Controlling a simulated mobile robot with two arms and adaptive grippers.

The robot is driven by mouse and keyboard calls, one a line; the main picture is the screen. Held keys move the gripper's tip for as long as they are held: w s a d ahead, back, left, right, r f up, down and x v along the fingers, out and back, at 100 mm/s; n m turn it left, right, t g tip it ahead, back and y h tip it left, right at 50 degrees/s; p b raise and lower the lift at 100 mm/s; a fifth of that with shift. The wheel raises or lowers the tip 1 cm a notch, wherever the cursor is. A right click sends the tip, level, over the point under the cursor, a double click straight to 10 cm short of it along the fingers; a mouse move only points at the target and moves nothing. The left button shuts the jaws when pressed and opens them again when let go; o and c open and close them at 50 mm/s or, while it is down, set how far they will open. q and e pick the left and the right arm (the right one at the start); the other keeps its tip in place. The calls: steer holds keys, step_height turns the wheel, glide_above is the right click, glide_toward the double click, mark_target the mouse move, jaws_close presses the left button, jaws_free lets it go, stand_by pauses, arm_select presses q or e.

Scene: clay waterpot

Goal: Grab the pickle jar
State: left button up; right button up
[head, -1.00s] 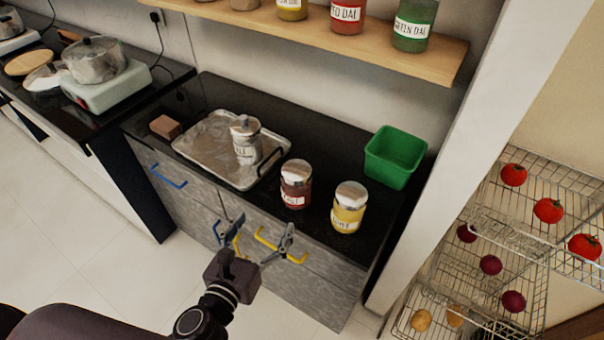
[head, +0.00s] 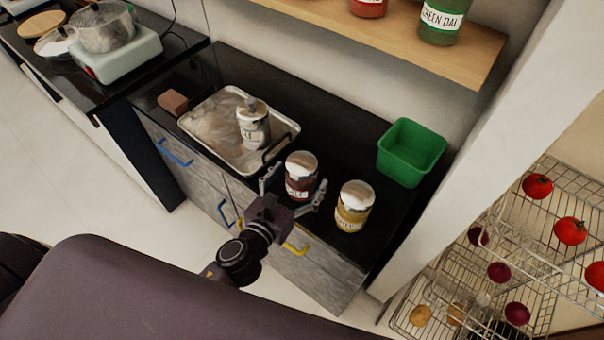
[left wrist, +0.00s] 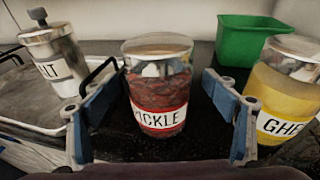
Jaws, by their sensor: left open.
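The pickle jar (head: 301,177) is a glass jar with dark red contents, a silver lid and a white label. It stands upright on the black counter between the salt container and the ghee jar. In the left wrist view the fingers (left wrist: 161,120) stand left and right of the jar, with a gap on both sides. My right gripper is not in view.
The yellow ghee jar (head: 354,206) stands close to the right finger. A metal tray (head: 205,119) holds the salt container (head: 253,126) on the left. A green bin (head: 411,153) is behind on the right. A wooden shelf (head: 400,37) with jars hangs above.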

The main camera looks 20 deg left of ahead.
arm_select(q)
steer(key=shift+x, duration=0.8)
steer(key=shift+c, duration=0.3)
steer(key=c, duration=1.8)
steer(key=shift+w+r, duration=0.1)
steer(key=shift+c, duration=0.2)
